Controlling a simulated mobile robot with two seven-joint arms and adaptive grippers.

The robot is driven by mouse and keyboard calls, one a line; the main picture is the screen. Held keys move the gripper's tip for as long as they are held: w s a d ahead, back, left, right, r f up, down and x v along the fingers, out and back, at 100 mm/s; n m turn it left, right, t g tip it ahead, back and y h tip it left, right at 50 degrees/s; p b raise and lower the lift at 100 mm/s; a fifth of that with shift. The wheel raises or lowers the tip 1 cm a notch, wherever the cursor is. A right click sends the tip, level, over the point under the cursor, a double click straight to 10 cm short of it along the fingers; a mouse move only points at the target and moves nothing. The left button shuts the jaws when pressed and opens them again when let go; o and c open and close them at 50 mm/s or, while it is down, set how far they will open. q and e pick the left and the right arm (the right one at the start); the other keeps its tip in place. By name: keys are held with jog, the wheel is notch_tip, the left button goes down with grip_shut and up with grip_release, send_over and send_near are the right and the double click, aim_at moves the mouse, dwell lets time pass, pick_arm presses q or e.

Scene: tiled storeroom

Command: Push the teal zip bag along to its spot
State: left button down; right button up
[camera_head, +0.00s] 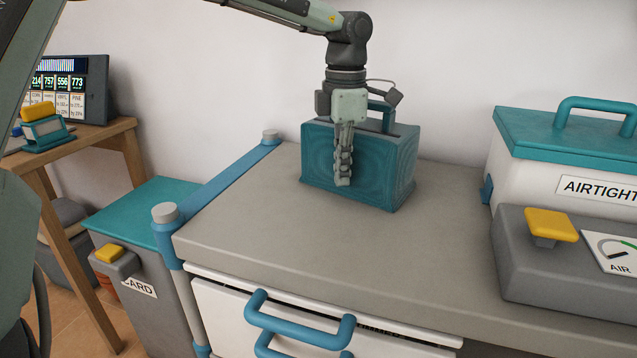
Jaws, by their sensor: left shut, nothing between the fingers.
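The teal zip bag (386,170) is a boxy teal block with a handle on top. It stands upright on the grey counter (255,224), towards the back near the wall. My left gripper (344,182) comes down from above, fingers pointing downward. Its fingers are shut and empty, and they overlap the bag's front face in the camera_head view. They hide a strip of that face and part of the top. I cannot tell whether they touch it. No marked spot for the bag can be made out. My right gripper is out of view.
A blue rail (225,184) with grey posts edges the counter's left side. A white airtight box (560,178) with teal lid and a grey unit with a yellow button (551,225) stand at right. The counter in front of the bag is clear.

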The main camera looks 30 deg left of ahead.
pick_arm(q)
jog(key=shift+w+a+p, duration=0.2)
jog(key=shift+w+p, duration=0.15)
jog(key=shift+w, duration=0.45)
jog(key=shift+w+a+p, duration=0.2)
jog(key=shift+w+p, duration=0.2)
jog(key=shift+w, duration=0.45)
jog(key=shift+w+a+p, duration=0.2)
jog(key=shift+w+p, duration=0.15)
jog(key=shift+w, duration=0.45)
jog(key=shift+w+a+r+p, duration=0.1)
jog(key=shift+w+a+p, duration=0.1)
jog(key=shift+w+p, duration=0.75)
jog(key=shift+w+a+p, duration=0.2)
jog(key=shift+w+p, duration=0.65)
jog(key=shift+w, duration=0.2)
jog(key=shift+w+a+p, duration=0.15)
jog(key=shift+w+p, duration=0.2)
jog(key=shift+w, duration=0.05)
jog(key=shift+w, duration=0.1)
